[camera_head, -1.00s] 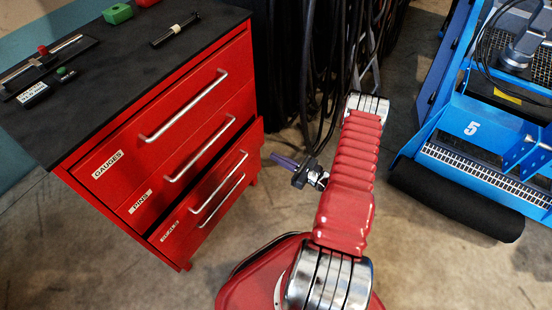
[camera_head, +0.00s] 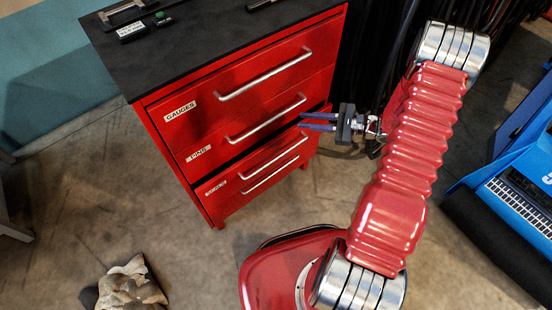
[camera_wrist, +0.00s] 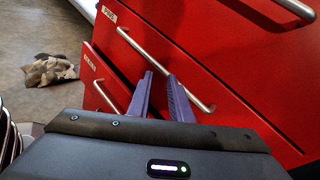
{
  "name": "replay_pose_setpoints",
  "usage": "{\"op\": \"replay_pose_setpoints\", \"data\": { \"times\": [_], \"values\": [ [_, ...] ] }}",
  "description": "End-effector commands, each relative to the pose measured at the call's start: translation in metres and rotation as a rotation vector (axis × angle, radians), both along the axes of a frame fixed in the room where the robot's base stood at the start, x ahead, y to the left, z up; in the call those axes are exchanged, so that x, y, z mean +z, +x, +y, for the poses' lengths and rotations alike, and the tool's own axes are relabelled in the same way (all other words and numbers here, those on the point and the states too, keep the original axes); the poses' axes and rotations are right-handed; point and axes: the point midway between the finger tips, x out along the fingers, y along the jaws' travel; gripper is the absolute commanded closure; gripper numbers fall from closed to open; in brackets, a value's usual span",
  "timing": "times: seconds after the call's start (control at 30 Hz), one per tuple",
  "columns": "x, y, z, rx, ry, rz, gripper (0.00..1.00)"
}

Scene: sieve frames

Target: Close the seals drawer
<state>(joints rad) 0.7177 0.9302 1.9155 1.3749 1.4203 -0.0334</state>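The red cabinet has three drawers. The bottom drawer (camera_head: 237,185), whose small label is too blurred to read, stands out past the two above, with a dark gap over its front. Its front also shows at the left in the wrist view (camera_wrist: 93,85), with its bar handle (camera_wrist: 106,98). My gripper (camera_head: 302,121) is in front of the cabinet's right side, level with the bottom drawer's upper edge and below the PINS handle's right end. In the wrist view its two purple fingers (camera_wrist: 160,75) are apart with nothing between them. I cannot tell whether they touch the drawer.
The PINS drawer (camera_head: 210,147) and GAUGES drawer (camera_head: 200,104) look shut, with bar handles projecting. Tools lie on the black cabinet top (camera_head: 215,30). A crumpled cloth (camera_head: 131,287) lies on the floor. Blue machinery (camera_head: 520,185) stands at the right.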

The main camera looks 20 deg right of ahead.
Motion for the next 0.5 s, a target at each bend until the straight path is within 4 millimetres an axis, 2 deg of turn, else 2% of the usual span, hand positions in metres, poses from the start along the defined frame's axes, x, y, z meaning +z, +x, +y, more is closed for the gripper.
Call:
{"op": "replay_pose_setpoints", "data": {
  "times": [0.1, 0.5],
  "values": [
    [0.026, -0.005, 0.021, 0.092, -0.075, -0.019, 0.81],
    [0.093, -0.039, 0.078, 0.380, -0.336, -0.087, 0.81]
  ]
}}
